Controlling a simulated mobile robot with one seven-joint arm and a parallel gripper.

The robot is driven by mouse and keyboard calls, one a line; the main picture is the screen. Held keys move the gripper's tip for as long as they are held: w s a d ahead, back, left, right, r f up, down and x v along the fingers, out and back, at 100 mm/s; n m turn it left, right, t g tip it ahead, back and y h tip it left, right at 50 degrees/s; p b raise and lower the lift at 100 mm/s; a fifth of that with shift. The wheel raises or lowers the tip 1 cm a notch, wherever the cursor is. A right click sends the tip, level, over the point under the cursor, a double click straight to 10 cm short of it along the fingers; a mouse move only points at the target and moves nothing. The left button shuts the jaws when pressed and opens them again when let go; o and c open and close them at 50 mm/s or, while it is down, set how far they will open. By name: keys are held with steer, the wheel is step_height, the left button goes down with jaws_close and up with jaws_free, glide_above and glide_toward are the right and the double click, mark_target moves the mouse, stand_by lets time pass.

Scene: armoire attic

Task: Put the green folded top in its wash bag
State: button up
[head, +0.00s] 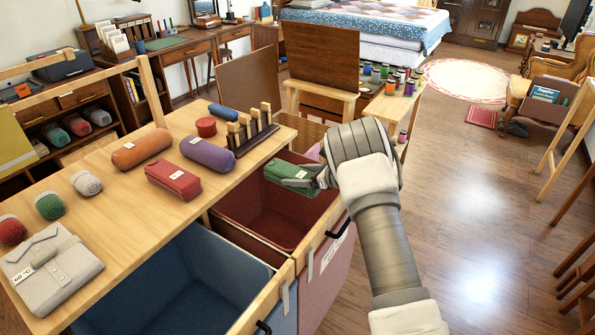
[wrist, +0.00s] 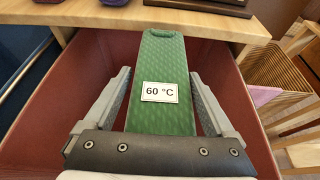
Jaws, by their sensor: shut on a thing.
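The green folded top (head: 292,174) is held by my gripper (head: 318,178) over the red wash bag (head: 228,205). In the wrist view the green top (wrist: 165,75) lies lengthwise between my gripper's fingers (wrist: 165,100), with a white tag reading "60 °C" facing the camera. The red bag's wall (wrist: 65,95) surrounds it in that view, and its visible inside looks empty. A blue wash bag (head: 205,262) stands open to the left of the red one. The red bag carries a white label on its front, too small to read.
A wooden table (head: 120,190) borders the bags, with an orange roll (head: 141,148), a purple roll (head: 207,154), a red folded item (head: 173,181) and a grey folded shirt (head: 52,268). A dark rack with wooden pegs (head: 252,138) stands near its end. Open floor lies to the right.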

steer(key=o, duration=1.2)
steer(key=p+v, duration=0.1)
steer(key=v, duration=1.6)
steer(key=shift+d+r, duration=0.15)
steer(key=shift+d, duration=0.05)
